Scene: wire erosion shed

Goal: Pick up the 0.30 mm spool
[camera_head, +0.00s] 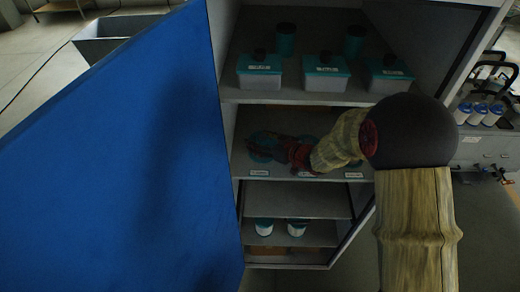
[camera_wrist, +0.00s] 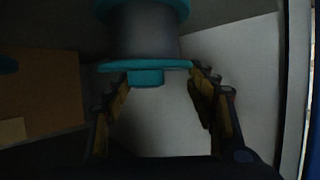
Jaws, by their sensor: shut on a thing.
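In the wrist view, a spool (camera_wrist: 143,35) with teal flanges and a grey winding sits between the two fingers of my gripper (camera_wrist: 158,72). The fingers are closed on it at its near teal flange. In the head view, my gripper (camera_head: 276,147) reaches from the right into the middle shelf of the cabinet, among teal spools (camera_head: 262,156) that it partly hides. The shelf-edge labels are too small to read, so I cannot tell which spool is marked 0.30 mm.
The cabinet's blue door (camera_head: 120,160) stands open at the left. The upper shelf (camera_head: 300,97) holds teal-lidded boxes (camera_head: 325,74) and teal containers. Below, two white jars (camera_head: 264,227) stand on a low shelf. White-and-blue bottles (camera_head: 478,113) stand on a cart at the right.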

